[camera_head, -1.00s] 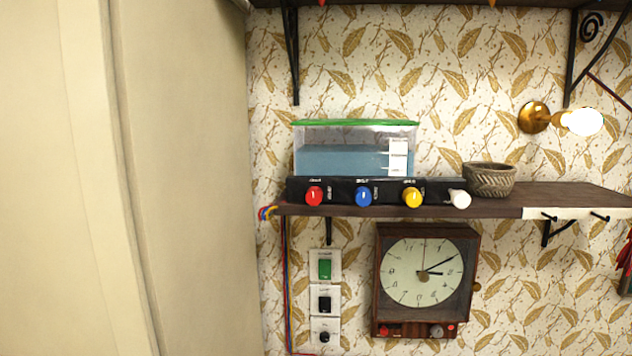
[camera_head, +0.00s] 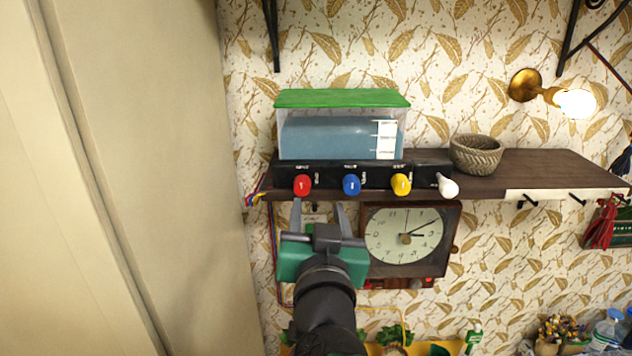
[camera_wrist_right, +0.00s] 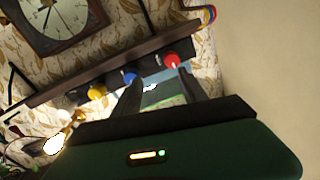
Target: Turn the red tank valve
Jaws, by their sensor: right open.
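The red valve (camera_head: 302,185) is a round knob at the left end of the black valve strip (camera_head: 327,175), under the water tank (camera_head: 340,128) with the green lid. My right gripper (camera_head: 318,205) is open and empty, with its fingers pointing up just below the strip, between the red and blue knobs and a little right of the red one. The right wrist view shows the red valve (camera_wrist_right: 171,60) near the tip of one finger, outside the gap, and the open gripper (camera_wrist_right: 160,92) with nothing between its fingers. My left gripper is in neither view.
Blue (camera_head: 351,185), yellow (camera_head: 401,184) and white (camera_head: 447,186) knobs sit to the right on the strip. A woven bowl (camera_head: 476,154) stands on the shelf (camera_head: 540,172). A clock (camera_head: 408,237) hangs below. A tall cream panel (camera_head: 130,180) stands at the left.

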